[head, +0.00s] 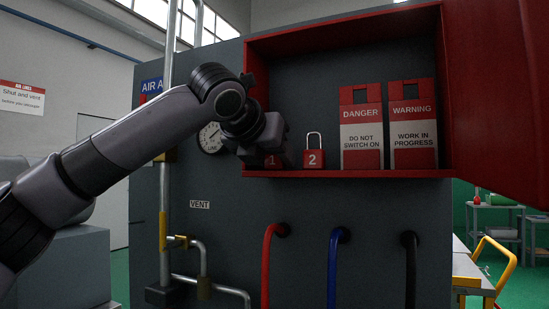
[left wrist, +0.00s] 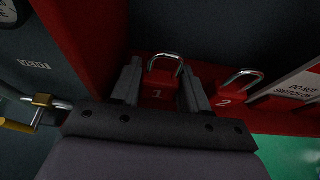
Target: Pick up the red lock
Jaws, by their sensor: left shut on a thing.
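A red lock marked 1 (head: 272,161) stands at the left end of the red cabinet's shelf, partly hidden behind my left gripper (head: 266,150). In the left wrist view the same lock (left wrist: 159,92), with its silver shackle upright, sits between the two fingers of my left gripper (left wrist: 160,88). The gripper is shut on it. A second red lock marked 2 (head: 313,158) stands just to the right, apart from the gripper. It also shows in the left wrist view (left wrist: 230,98). My right gripper is in neither view.
The red cabinet (head: 352,173) has its left wall close to my gripper and its door (head: 495,90) open at right. DANGER (head: 361,128) and WARNING (head: 412,125) tags stand right of the locks. A gauge (head: 211,137) and pipes are at left; hoses hang below.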

